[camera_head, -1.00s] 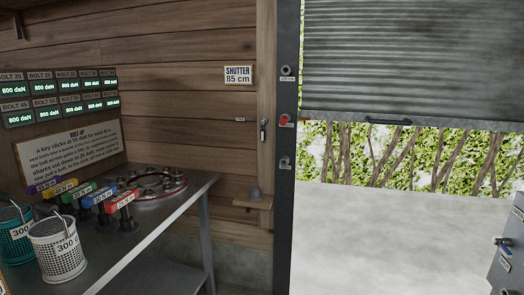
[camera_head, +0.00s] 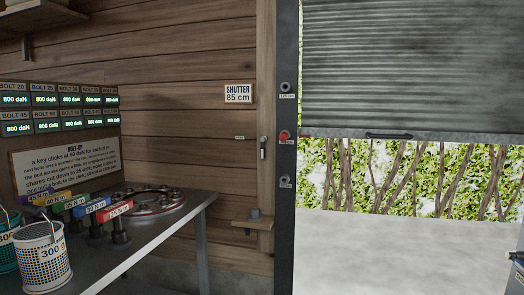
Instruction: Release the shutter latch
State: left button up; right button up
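The grey corrugated shutter (camera_head: 410,75) is partly raised in the doorway at right, with a dark handle (camera_head: 389,136) on its bottom bar. A red knob (camera_head: 283,136) sits on the dark door rail (camera_head: 287,230), level with that bar. Round fittings with small labels are above (camera_head: 286,87) and below it (camera_head: 285,181). A small metal lever (camera_head: 263,147) hangs on the wooden post to the left of the rail. I cannot tell for certain which of these is the latch.
A sign (camera_head: 238,94) reads "SHUTTER 85 cm". A small wooden ledge (camera_head: 254,224) holds a grey piece. At left, a metal bench (camera_head: 150,240) carries coloured torque keys (camera_head: 98,207), a bolted flange (camera_head: 155,200) and baskets (camera_head: 44,258). The floor beyond the doorway is clear.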

aim_at(263, 139)
jog(key=i+z, duration=0.25)
jog(key=i, duration=0.2)
jog(key=i+z, duration=0.25)
jog(key=i, duration=0.25)
jog(key=i+j+z, duration=0.2)
jog(key=i, duration=0.25)
jog(key=i+j+z, duration=0.25)
jog(key=i, duration=0.15)
